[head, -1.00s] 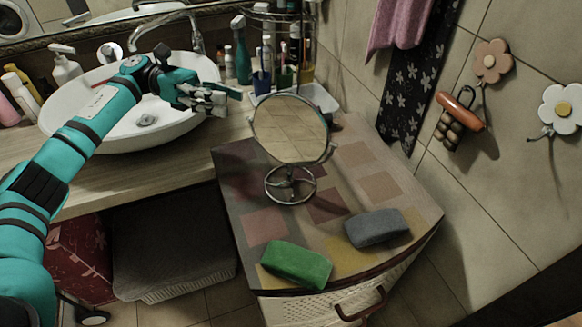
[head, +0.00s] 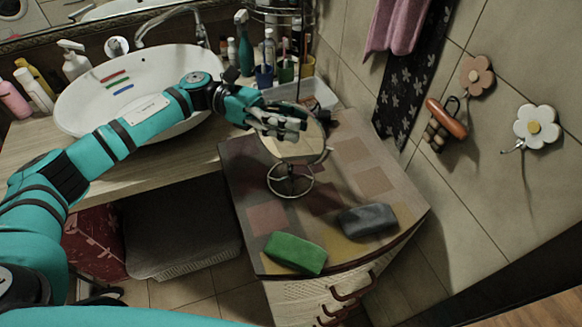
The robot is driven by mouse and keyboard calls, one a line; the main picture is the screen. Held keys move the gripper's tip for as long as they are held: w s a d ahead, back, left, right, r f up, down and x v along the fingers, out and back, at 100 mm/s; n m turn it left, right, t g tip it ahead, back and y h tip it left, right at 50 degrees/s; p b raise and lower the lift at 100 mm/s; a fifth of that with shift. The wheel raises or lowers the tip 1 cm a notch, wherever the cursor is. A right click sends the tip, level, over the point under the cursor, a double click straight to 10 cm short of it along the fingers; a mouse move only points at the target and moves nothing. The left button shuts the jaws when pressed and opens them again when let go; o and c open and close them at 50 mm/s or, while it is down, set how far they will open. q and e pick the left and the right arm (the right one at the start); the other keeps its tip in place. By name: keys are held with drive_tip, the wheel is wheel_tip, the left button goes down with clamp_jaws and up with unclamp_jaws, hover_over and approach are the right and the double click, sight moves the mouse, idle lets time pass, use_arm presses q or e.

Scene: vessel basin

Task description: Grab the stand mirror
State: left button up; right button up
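The stand mirror (head: 296,150) stands upright on the patterned top of a small cabinet (head: 355,150). It has a round glass in a metal frame on a ring-shaped wire base (head: 290,181). My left gripper (head: 290,122) is at the upper part of the mirror, and its grey fingers cover the top of the glass and rim. I cannot tell whether the fingers touch the rim or are closed on it. My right gripper is not in view.
A green block (head: 295,253) and a grey block (head: 367,220) lie at the cabinet's front. A white basin (head: 75,110) is on the left. Bottles, cups (head: 286,70) and a wire rack stand behind the mirror. A tiled wall with flower hooks (head: 536,127) bounds the right.

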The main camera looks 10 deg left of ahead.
use_arm(q)
drive_tip(key=shift+c, duration=0.9)
clamp_jaws()
drive_tip(key=shift+r, duration=0.1)
